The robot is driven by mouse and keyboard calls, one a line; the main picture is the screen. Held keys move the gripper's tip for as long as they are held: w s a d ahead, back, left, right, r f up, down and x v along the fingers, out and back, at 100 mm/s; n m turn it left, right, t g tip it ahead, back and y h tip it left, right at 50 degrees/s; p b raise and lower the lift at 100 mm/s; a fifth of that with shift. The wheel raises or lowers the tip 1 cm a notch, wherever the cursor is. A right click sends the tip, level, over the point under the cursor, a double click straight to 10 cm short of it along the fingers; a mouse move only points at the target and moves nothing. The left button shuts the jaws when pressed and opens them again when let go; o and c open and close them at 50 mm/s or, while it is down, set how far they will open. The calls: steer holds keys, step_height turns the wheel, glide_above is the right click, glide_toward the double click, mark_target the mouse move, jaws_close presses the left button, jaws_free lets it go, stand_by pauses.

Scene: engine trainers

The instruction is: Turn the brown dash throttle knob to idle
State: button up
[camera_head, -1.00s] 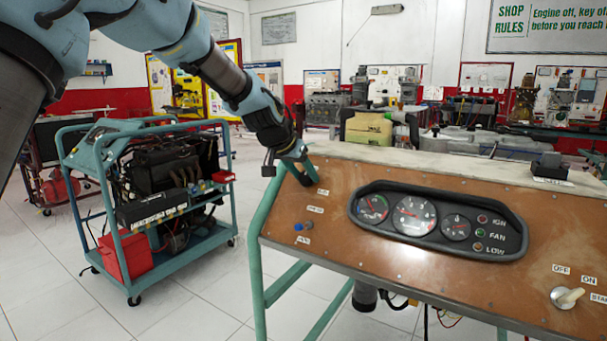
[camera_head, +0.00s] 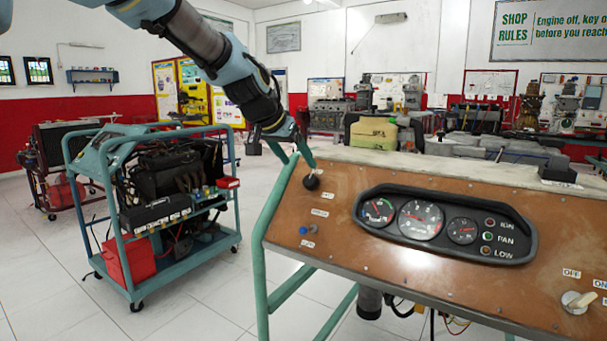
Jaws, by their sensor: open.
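A brown dash panel (camera_head: 345,215) stands on a teal frame. A dark round knob (camera_head: 312,182) sits near its upper left corner, with small white labels (camera_head: 320,212) beside and below it, too small to read. The gripper is open, and nothing shows between the fingers. The knob's pointer direction cannot be made out.
A gauge cluster (camera_head: 445,224) fills the panel's middle, with a small blue control (camera_head: 303,230) at its lower left and a cream key switch (camera_head: 580,301) at lower right. A teal engine cart (camera_head: 150,200) stands to the left. White floor lies between cart and panel.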

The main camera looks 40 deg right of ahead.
steer(key=shift+v, duration=1.4)
steer(key=w+a+f+n+t+y+p, duration=0.1)
steer(key=w+a+f+n+y+p, duration=0.25)
steer(key=a, duration=1.15)
steer(key=w+a+f+n+y+p, duration=0.15)
steer(key=w+a+f+n, duration=0.35)
steer(key=a, duration=0.9)
steer(key=s+a+f+n+y, duration=0.1)
steer(key=s+a+f, duration=0.1)
steer(key=a, duration=0.5)
steer(key=s+a+f+n+g+y+p, duration=0.1)
steer(key=s+a, duration=0.3)
steer(key=a, duration=0.4)
steer(key=s+a+f+n+y+p, duration=0.1)
steer(key=s+a+f+n, duration=0.1)
steer(key=a, duration=0.6)
steer(key=shift+s+a+f+n+g, duration=0.15)
steer(key=shift+s+f+n+g, duration=0.15)
steer(key=shift+s+f+n, duration=0.2)
